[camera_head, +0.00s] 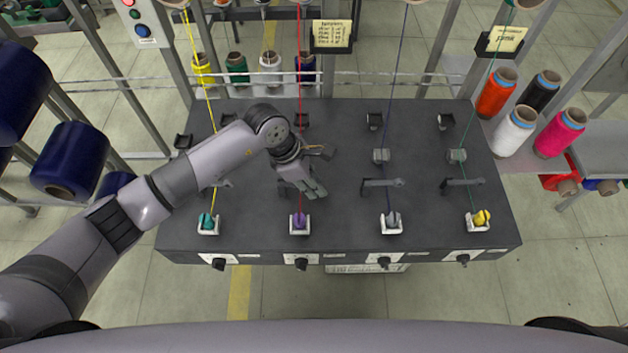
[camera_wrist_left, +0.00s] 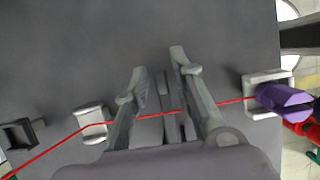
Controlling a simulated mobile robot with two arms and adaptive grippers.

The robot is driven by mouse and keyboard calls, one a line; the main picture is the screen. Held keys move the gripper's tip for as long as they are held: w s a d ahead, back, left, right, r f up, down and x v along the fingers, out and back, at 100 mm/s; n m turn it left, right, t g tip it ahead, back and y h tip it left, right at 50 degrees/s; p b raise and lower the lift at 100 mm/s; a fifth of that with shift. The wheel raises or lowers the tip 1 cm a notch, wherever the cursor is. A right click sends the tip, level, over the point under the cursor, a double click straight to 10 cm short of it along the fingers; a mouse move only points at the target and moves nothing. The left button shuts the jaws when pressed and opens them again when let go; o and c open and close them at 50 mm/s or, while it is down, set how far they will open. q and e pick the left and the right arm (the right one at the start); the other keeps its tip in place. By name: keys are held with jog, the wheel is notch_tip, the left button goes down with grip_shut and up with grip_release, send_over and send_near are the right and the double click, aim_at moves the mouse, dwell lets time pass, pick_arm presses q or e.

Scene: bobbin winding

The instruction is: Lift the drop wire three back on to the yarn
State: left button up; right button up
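My left gripper (camera_head: 314,190) is over the second station from the left, on the red yarn (camera_head: 299,90). In the left wrist view its two fingers (camera_wrist_left: 160,62) stand apart. Narrow grey bars (camera_wrist_left: 172,122), apparently the drop wire there, lie between them. The red yarn (camera_wrist_left: 234,101) crosses this spot and runs to a purple bobbin (camera_wrist_left: 283,99). Whether wire and yarn touch is unclear. Grey drop wires also show at the blue yarn (camera_head: 383,183) and green yarn (camera_head: 460,183); the one at the yellow yarn is partly hidden by my arm. No station number is readable.
The dark machine top (camera_head: 345,220) carries white bobbin holders along its front, with knobs (camera_head: 302,263) below. Guides and dark brackets (camera_head: 374,120) stand further back. Yarn cones (camera_head: 515,130) stand at the right, and large blue spools (camera_head: 70,160) at the left.

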pick_arm(q)
grip_shut()
dwell(0.3)
dwell(0.3)
jog(key=shift+b, duration=0.5)
jog(key=r+h+b, duration=0.1)
jog(key=h+b, duration=0.1)
jog(key=b, duration=0.3)
jog(key=a+r+h+b, duration=0.1)
jog(key=h+b, duration=0.2)
jog(key=b, duration=0.2)
jog(key=r+h+b, duration=0.2)
jog(key=b, duration=0.4)
jog(key=shift+a, duration=0.4)
jog(key=shift+a+r+h+b, duration=0.15)
jog(key=shift+r+h+b, duration=0.3)
jog(key=shift+h+b, duration=0.45)
jog(key=shift+r, duration=0.1)
